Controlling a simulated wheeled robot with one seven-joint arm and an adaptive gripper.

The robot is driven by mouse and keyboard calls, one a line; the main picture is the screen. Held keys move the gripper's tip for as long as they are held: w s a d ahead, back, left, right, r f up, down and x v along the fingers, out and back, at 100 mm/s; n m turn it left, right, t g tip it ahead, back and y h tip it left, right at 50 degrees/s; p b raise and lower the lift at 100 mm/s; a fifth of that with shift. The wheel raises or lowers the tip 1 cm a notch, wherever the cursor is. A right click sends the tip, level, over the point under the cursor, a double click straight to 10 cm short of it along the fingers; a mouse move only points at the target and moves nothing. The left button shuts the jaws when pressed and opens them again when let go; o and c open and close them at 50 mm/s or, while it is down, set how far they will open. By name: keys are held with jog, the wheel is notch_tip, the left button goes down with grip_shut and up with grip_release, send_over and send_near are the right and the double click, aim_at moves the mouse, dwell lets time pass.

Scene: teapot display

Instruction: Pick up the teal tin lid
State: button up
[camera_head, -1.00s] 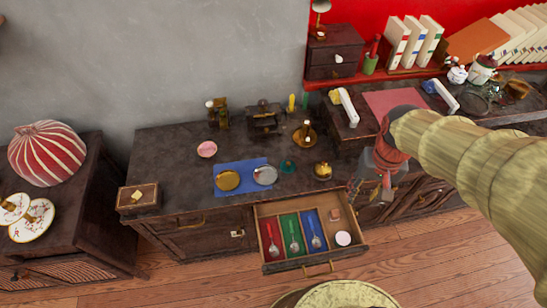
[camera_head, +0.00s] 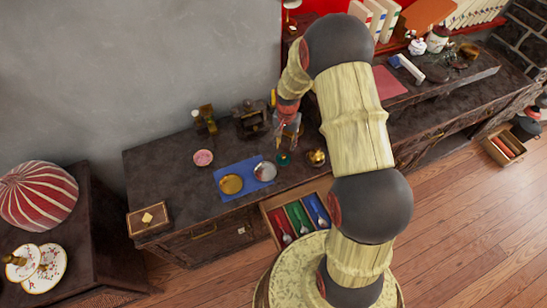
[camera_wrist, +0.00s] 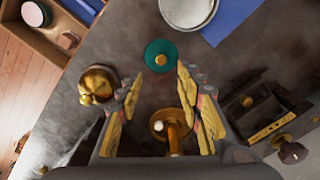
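The teal tin lid (camera_wrist: 149,53) is a small round disc with a gold knob, lying on the dark counter. In the head view the lid (camera_head: 283,159) lies just right of the blue mat. My gripper (camera_wrist: 160,84) is open and empty, and the lid shows just beyond its fingertips in the wrist view. In the head view my gripper (camera_head: 286,126) hangs above the counter near the lid, partly hidden by my arm.
A brass holder (camera_wrist: 172,128) stands between the fingers' lower parts in the wrist view. A gold pot (camera_wrist: 98,84) is left of them. A blue mat (camera_wrist: 232,22) bears a silver disc (camera_wrist: 187,9) and a gold disc (camera_head: 231,184). An open drawer (camera_wrist: 45,45) juts out in front.

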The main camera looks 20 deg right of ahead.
aim_at(283, 155)
jog(key=shift+d+f, duration=0.1)
jog(key=shift+f, duration=0.25)
jog(key=shift+w+a+f+b, duration=0.1)
jog(key=shift+f+b, duration=0.05)
jog(key=shift+f, duration=0.35)
jog(key=shift+a+f+b, duration=0.1)
jog(key=shift+f+b, duration=0.05)
jog(key=shift+f, duration=0.3)
jog(key=shift+a+f+b, duration=0.15)
jog(key=shift+f+b, duration=0.7)
jog(key=shift+f, duration=1.75)
jog(key=c, duration=0.3)
jog(key=shift+s, duration=0.2)
grip_shut()
